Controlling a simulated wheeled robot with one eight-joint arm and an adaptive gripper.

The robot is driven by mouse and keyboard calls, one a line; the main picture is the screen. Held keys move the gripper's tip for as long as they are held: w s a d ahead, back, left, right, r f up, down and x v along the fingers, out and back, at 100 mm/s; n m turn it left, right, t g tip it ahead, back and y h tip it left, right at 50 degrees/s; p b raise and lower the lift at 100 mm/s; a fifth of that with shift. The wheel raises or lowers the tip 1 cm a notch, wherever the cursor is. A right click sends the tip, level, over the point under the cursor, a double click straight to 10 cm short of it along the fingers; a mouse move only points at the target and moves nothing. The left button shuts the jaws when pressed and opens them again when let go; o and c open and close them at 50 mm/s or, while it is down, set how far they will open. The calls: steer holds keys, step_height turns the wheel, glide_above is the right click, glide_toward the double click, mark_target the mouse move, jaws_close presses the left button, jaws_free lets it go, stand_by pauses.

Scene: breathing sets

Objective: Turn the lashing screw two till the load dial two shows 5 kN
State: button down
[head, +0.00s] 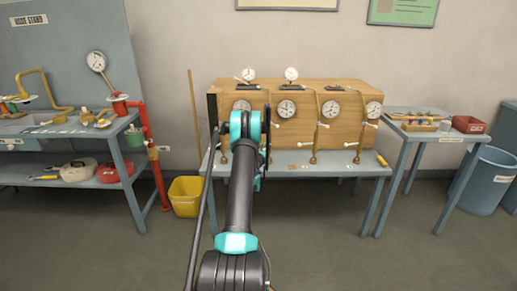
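A wooden block (345,88) stands on a grey bench (340,171) and carries a row of several round white dials. The second dial from the left (287,108) is in clear view, but its needle and numbers are too small to read. Upright brown rods with white cross handles stand before the block, such as the third one (313,158) and the right one (356,158). The number labels are unreadable, so I cannot tell which is lashing screw two. My arm covers part of the second rod. My gripper is hidden behind my arm.
Two smaller dials (291,74) stand on top of the block. A sink bench (100,126) with a red pipe (141,150) is at the left, and a yellow bucket (186,194) is beside it. A side table (407,127) and a blue bin (487,182) are at the right.

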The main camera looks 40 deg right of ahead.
steer(key=shift+s+a+t, duration=0.1)
steer(key=shift+a+t, duration=0.05)
steer(key=shift+t, duration=0.15)
steer(key=c, duration=1.6)
jaws_free()
steer(key=shift+s, duration=0.1)
steer(key=v, duration=0.7)
steer(key=shift+s+a, duration=0.2)
steer(key=shift+r, duration=0.1)
